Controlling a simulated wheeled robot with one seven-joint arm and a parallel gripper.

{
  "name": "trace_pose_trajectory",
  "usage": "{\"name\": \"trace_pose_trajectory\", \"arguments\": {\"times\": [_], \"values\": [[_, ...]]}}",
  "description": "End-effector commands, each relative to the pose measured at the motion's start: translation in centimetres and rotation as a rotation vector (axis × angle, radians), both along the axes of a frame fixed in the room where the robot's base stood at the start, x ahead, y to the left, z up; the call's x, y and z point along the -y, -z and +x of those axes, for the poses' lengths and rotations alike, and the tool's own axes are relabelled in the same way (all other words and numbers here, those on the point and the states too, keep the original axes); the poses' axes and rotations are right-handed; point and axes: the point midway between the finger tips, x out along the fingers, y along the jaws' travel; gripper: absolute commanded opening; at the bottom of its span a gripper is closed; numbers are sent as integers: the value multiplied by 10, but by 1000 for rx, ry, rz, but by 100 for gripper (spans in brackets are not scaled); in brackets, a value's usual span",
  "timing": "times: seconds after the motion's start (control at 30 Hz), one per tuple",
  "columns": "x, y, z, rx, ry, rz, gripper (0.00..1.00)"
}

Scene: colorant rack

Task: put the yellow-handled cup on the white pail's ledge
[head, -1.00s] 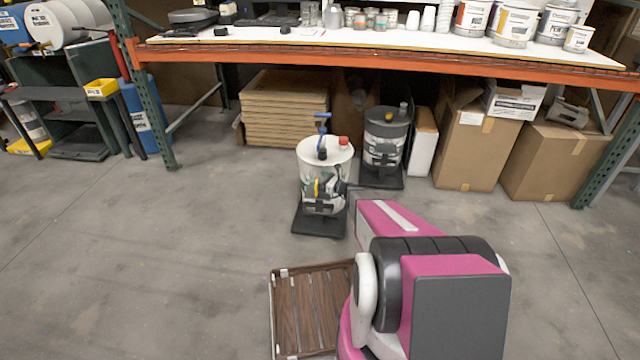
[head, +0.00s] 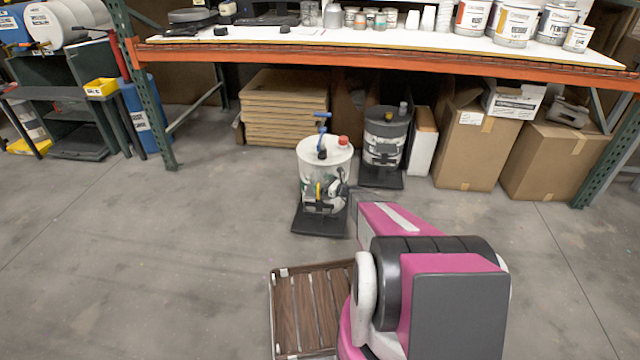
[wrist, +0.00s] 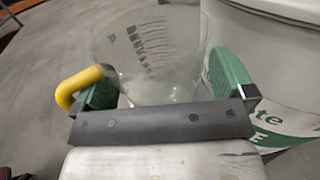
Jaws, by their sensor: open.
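The clear cup (wrist: 150,45) with dark markings stands between the two green fingers of my gripper (wrist: 163,85) in the wrist view. Its yellow handle (wrist: 78,86) sticks out to the left, by the left finger. My gripper is open around the cup; finger contact is not clear. The white pail (head: 312,162) stands on a black base in the head view, with a blue pump and a red cap on top. The handle is a small yellow patch (head: 319,190) before it. In the wrist view the pail (wrist: 270,55) is close on the right. The ledge under the cup is hidden.
A dark grey drum (head: 387,140) stands behind and right of the pail. A wooden slatted tray (head: 298,310) is at the lower middle. Cardboard boxes (head: 470,145) sit under the orange-edged bench (head: 400,62). The floor to the left is clear.

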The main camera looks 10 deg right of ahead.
Motion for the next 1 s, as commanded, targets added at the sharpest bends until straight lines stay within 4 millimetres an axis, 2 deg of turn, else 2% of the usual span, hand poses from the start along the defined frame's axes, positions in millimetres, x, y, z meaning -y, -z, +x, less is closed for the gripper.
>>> {"name": "trace_pose_trajectory", "arguments": {"times": [0.33, 0.5, 0.63, 0.77, 0.87, 1.0], "values": [[53, -1, -47, -1, 3, 1, 100], [72, -1, -62, 1, 1, 1, 100], [78, -1, -68, 0, 0, 0, 100], [72, -8, -76, 12, -29, -40, 100], [53, -21, -90, 39, -94, -134, 100], [15, -47, -123, 112, -251, -349, 100]]}}
